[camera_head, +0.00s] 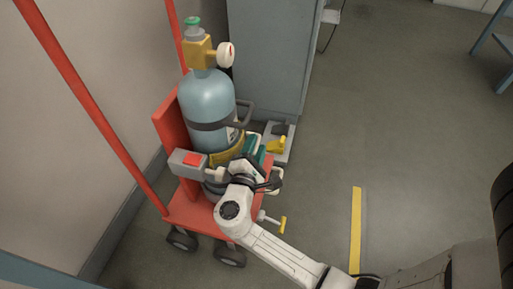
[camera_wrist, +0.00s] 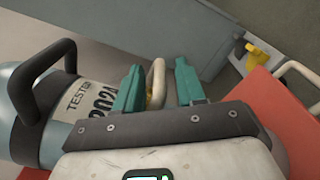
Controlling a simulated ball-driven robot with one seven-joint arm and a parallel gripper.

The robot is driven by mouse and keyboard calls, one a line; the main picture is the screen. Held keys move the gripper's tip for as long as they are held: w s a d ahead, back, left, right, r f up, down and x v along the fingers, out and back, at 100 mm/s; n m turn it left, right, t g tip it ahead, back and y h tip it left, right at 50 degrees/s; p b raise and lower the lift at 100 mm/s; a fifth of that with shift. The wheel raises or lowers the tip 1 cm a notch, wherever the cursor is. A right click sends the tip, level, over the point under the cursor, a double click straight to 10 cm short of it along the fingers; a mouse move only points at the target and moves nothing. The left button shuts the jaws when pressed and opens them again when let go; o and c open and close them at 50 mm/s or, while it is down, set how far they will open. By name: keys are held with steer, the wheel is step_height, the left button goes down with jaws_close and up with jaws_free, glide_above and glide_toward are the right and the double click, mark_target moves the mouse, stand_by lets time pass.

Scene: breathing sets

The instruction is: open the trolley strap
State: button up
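The red trolley (camera_head: 180,207) carries a blue-grey gas cylinder (camera_head: 208,98). A yellow strap (camera_head: 226,157) runs around the cylinder's lower part. A grey box with a red button (camera_head: 192,159) sits at the strap's left side. My gripper (camera_wrist: 159,68) is open at the cylinder's right side, its teal fingers apart. A cream loop handle (camera_wrist: 157,76) stands between the fingers, nearer the left one, with a gap on the right. A bit of yellow shows behind it. In the head view my wrist partly hides the strap's right end.
A grey cabinet (camera_head: 268,50) stands behind the trolley. A grey floor piece with a yellow pedal (camera_head: 276,145) lies at its foot. Another yellow-ended lever (camera_head: 282,225) sticks out at the trolley's right. The floor to the right is open, with a yellow line (camera_head: 356,230).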

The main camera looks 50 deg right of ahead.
steer(key=shift+w+d, duration=0.1)
steer(key=shift+d, duration=0.3)
jaws_close()
stand_by(0.4)
